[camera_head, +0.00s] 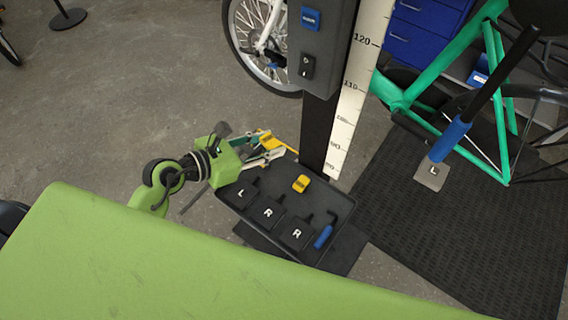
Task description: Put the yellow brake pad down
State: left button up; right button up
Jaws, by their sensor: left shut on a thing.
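My left gripper (272,153) reaches in from the left, above the far left edge of a dark tray (347,207). It is shut on a yellow piece (267,139), taken as the yellow brake pad; its shape is partly hidden by the fingers and hard to make out. A second, small yellow block (301,183) lies in the tray, apart from the fingertips. My right gripper is not in view.
The tray also holds several black blocks marked L or R (268,211) and a blue-handled tool (323,236). A post with a white scale (355,85) rises behind it. A green bike frame (435,75) stands at right over a dark mat (450,245).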

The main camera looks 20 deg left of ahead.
pick_arm(q)
jog(key=s+d+f+n+t+y+p, duration=0.1)
jog(key=s+d+f+n+y+p, duration=0.15)
jog(key=d+p, duration=0.3)
jog(key=s+d+f+n+t+y+p, duration=0.1)
jog(key=s+d+f+p, duration=0.25)
jog(key=d, duration=0.25)
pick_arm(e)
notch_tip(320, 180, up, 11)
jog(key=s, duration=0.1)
pick_arm(q)
jog(key=b, duration=1.1)
send_over(281, 178)
jog(key=s+d, duration=0.1)
notch_tip(281, 178, down, 8)
jog(key=shift+s, duration=0.1)
jog(key=shift+w+a+f+b, duration=0.25)
jog(key=shift+w+b, duration=0.1)
jog(key=shift+b, duration=0.1)
jog(key=f+b, duration=0.2)
jog(key=b, duration=0.1)
jog(key=f+b, duration=0.2)
jog(key=shift+w+a, duration=0.2)
jog(key=shift+w, duration=0.05)
jog(key=shift+r, duration=0.1)
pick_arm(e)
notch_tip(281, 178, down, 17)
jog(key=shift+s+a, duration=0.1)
